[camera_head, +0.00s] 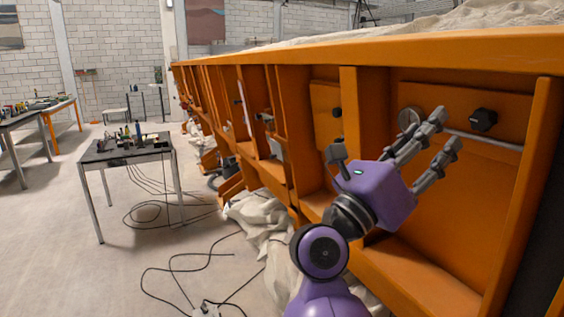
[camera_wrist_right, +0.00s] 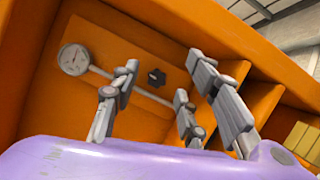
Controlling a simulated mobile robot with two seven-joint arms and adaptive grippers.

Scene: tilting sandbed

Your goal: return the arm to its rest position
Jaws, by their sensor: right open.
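My right arm, purple with grey fingers, reaches up from the bottom of the head view. Its right gripper (camera_head: 436,142) is open and empty, in front of an orange side panel of the sandbed (camera_head: 330,60). The fingers also show spread apart in the right wrist view (camera_wrist_right: 165,100). Near the fingertips in the head view are a round gauge (camera_head: 409,118) and a black knob (camera_head: 483,120) on the panel. The wrist view shows the gauge (camera_wrist_right: 73,60) and the knob (camera_wrist_right: 156,78) beyond the fingers, with a grey pipe running from the gauge. My left gripper is not in view.
The sandbed's orange ribs run along the right side, close to my arm. Pale cloth (camera_head: 262,222) lies at its foot. Black cables (camera_head: 190,270) cross the floor. A small table (camera_head: 95,155) with items stands at left; open floor lies in front of it.

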